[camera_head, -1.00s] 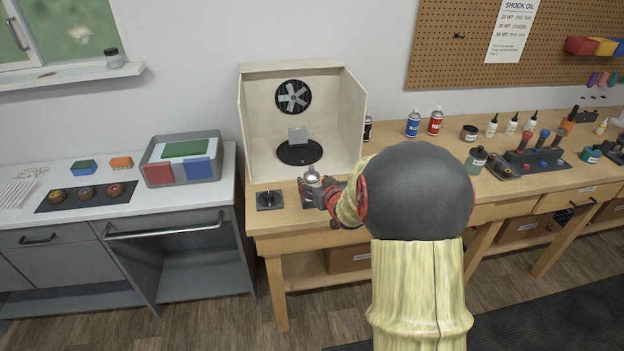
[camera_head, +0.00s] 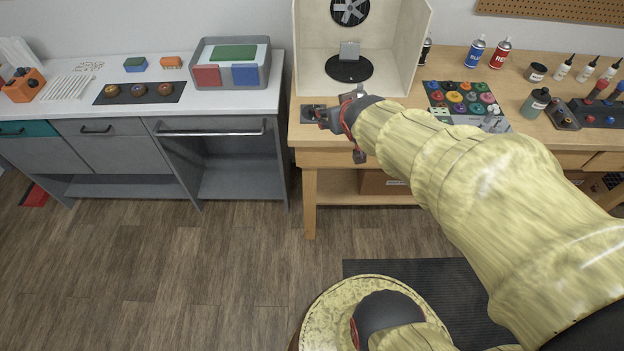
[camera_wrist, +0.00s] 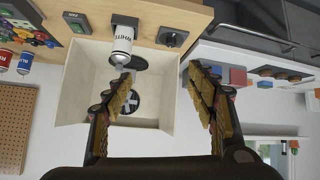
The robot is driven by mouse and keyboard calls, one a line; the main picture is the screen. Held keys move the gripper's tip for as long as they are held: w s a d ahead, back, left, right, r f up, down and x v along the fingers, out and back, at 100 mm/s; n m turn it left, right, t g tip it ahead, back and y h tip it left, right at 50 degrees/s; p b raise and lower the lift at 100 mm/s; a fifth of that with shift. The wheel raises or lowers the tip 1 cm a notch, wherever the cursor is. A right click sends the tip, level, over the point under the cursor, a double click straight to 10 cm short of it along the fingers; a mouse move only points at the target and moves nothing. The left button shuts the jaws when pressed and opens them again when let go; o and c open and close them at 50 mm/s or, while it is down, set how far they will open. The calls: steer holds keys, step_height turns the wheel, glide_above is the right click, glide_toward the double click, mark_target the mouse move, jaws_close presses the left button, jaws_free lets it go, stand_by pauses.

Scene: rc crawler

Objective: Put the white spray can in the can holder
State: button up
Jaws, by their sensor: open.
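The white spray can (camera_wrist: 122,43) shows in the wrist view, which sees the bench upside down. It stands upright at the bench's front, before the spray booth. Its lower end meets a dark block (camera_wrist: 125,19), apparently the can holder. The can appears seated there, but how deep is unclear. My gripper (camera_wrist: 160,75) is open and empty, its fingers spread apart and clear of the can. In the head view my gripper (camera_head: 337,114) is over the bench front, and the arm hides the can.
A black square base with a knob (camera_wrist: 172,38) is beside the can; it also shows in the head view (camera_head: 312,112). The spray booth (camera_head: 408,55) stands behind. Blue (camera_head: 475,52) and red (camera_head: 500,54) cans and a jar palette (camera_head: 461,98) are to the right.

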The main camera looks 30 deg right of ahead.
steer(key=s+a+r+n+g+y, duration=0.2)
steer(key=s+a+n+g+y, duration=0.1)
steer(key=s+a, duration=1.3)
steer(key=a+y, duration=0.1)
steer(key=a, duration=0.1)
steer(key=shift+s+a+r+g, duration=0.3)
steer(key=shift+s+a, duration=0.05)
stand_by(0.4)
